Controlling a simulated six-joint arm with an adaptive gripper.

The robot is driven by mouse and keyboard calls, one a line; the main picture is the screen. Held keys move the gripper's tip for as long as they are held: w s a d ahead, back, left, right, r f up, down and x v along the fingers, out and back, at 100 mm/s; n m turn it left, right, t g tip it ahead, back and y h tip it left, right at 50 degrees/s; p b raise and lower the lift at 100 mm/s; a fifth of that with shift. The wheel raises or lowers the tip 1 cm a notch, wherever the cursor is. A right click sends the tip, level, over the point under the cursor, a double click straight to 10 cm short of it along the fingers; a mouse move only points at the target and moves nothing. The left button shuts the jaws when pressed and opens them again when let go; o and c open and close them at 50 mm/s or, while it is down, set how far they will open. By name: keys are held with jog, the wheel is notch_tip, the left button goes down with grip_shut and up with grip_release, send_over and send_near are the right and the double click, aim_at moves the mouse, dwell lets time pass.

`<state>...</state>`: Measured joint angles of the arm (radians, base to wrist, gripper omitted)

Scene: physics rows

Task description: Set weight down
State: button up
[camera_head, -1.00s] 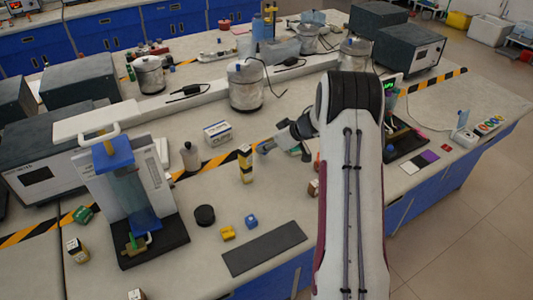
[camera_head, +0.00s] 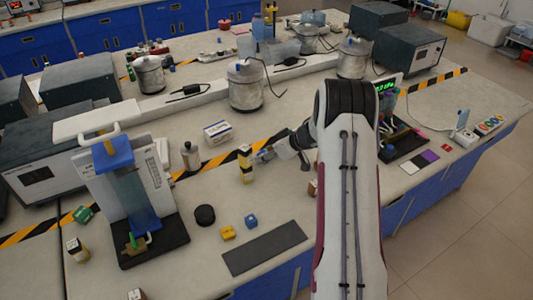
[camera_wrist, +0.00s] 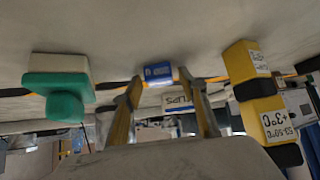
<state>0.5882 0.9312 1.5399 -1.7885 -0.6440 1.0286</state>
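My gripper (camera_head: 266,155) reaches left from the arm, low over the bench, just right of a yellow and black block (camera_head: 246,165). In the wrist view, its two yellowish fingers (camera_wrist: 160,78) converge on a small blue labelled piece (camera_wrist: 158,72), which appears to be the weight. The piece lies sideways between the fingertips, with a pale end on the right. The wrist picture is upside down, with the bench surface at the top. I cannot tell whether the piece touches the bench. In the head view the piece is too small to make out clearly.
A white clips box (camera_head: 217,132) and a silver bottle (camera_head: 190,156) stand left of my gripper. A blue-topped apparatus (camera_head: 113,152) stands further left.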

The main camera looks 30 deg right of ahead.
jog(key=shift+r, duration=0.1)
dwell(0.3)
jog(key=shift+r, duration=0.15)
jog(key=v, duration=1.2)
dwell(0.6)
